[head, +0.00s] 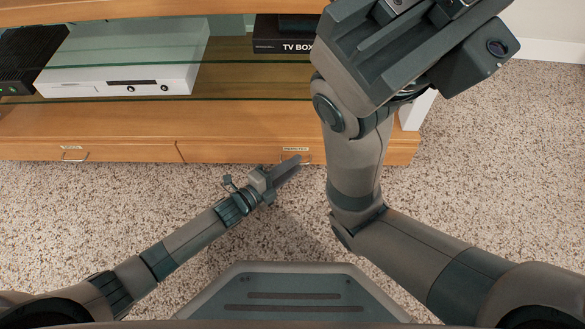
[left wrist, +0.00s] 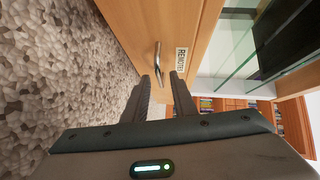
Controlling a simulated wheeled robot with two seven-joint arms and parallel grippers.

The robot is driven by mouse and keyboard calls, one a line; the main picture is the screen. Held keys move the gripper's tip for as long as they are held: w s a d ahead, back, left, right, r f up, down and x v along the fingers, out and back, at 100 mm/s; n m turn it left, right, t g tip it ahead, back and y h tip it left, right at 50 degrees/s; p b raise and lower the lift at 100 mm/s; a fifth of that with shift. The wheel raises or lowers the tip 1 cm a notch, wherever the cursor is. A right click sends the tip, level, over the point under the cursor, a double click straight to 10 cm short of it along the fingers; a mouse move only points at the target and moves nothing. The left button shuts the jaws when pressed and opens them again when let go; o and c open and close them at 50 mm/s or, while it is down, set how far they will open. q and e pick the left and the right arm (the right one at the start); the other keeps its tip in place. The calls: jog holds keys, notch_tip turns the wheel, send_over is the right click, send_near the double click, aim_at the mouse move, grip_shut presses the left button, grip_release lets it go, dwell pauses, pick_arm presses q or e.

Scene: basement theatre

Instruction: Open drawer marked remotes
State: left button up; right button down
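The drawer marked remotes (head: 230,152) is the right one in the low wooden cabinet, and it looks closed. Its label (left wrist: 181,61) and metal bar handle (left wrist: 157,62) show clearly in the left wrist view. My left gripper (head: 294,164) is in front of this drawer's handle, which it partly hides in the head view. In the left wrist view its two fingers (left wrist: 160,88) are apart with nothing between them, and the handle lies just beyond the tips; I see no grip on it. My right gripper (head: 410,50) is raised at the upper right, its fingertips not clearly shown.
A second closed drawer (head: 90,152) with a handle is at the left. Glass shelves above hold a white device (head: 120,88), a black device (head: 28,55) and a TV box (head: 283,46). Speckled carpet (head: 130,195) in front of the cabinet is clear.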

pick_arm(q)
grip_shut()
dwell(1.5)
